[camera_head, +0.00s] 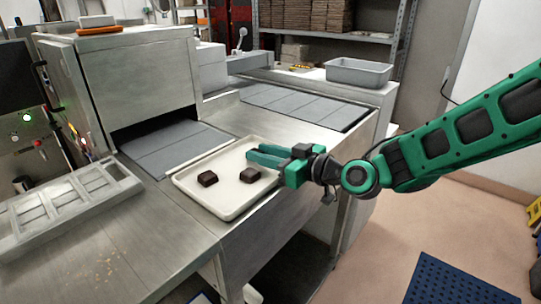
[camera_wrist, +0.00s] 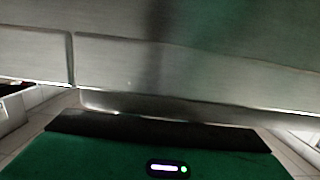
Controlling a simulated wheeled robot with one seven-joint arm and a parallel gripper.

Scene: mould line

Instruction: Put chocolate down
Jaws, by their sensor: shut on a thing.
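A cream tray (camera_head: 232,205) with a raised rim lies on the steel line. One dark brown chocolate (camera_head: 208,178) rests on its left part. A second dark chocolate (camera_head: 249,174) shows on its right part, just below and in front of my fingers. My green gripper (camera_head: 258,156) reaches in from the right over the tray's far right part, fingers pointing left and close together. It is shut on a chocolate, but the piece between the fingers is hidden. In the wrist view the green gripper body (camera_wrist: 100,155) fills the bottom, and no chocolate can be made out.
Grey conveyor slats (camera_head: 175,147) run under a steel housing (camera_head: 140,75) behind the tray. A metal mould frame (camera_head: 65,205) lies at the left. A grey bin (camera_head: 358,73) stands at the back right. The steel surface (camera_head: 150,235) in front is mostly clear.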

